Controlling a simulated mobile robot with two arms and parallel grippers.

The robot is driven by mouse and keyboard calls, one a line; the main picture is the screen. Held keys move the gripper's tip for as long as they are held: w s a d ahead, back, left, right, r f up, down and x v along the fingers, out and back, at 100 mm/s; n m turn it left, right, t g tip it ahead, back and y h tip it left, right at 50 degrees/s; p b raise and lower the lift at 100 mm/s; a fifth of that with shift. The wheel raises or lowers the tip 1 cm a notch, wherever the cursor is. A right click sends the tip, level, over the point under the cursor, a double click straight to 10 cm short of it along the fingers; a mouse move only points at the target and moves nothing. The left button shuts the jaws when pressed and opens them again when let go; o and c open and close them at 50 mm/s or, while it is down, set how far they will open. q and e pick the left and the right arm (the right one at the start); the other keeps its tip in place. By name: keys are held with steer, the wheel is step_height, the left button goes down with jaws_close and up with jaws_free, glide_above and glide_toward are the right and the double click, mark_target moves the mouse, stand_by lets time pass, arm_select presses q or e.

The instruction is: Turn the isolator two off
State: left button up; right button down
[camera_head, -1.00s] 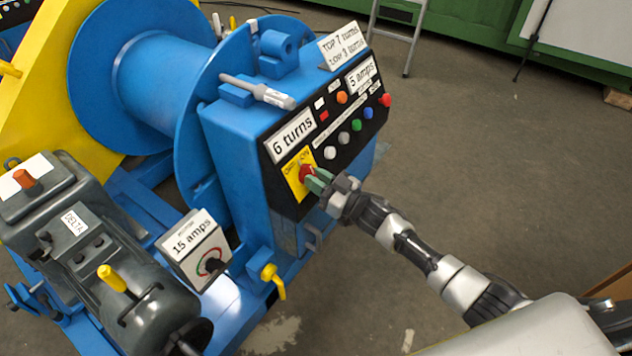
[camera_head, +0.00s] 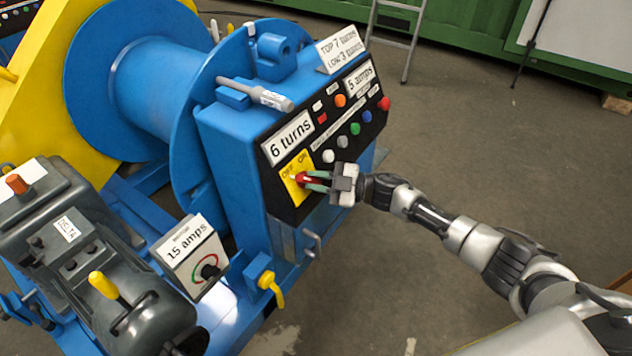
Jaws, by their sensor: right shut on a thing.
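A red rotary switch (camera_head: 305,179) sits on a yellow plate (camera_head: 291,187) marked OFF and ON, on the black panel of the blue housing. My right gripper (camera_head: 312,181) is shut on the red switch, its greenish fingers on either side of the knob. The handle appears to point toward the left, near the OFF lettering. I cannot read an isolator number on the plate. A second dial (camera_head: 209,268) shows on the 15 amps box at lower left. My left gripper is not in view.
The panel holds several coloured buttons, with a green one (camera_head: 355,128) just above my right gripper. A yellow-handled valve (camera_head: 271,284) stands low on the housing. A blue drum (camera_head: 150,80) is behind. Open floor lies to the right.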

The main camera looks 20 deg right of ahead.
steer(key=shift+n, duration=0.4)
steer(key=c, duration=1)
jaws_free()
steer(key=shift+c, duration=0.2)
steer(key=v, duration=1.1)
steer(key=shift+w+r, duration=0.1)
steer(key=shift+w, duration=0.05)
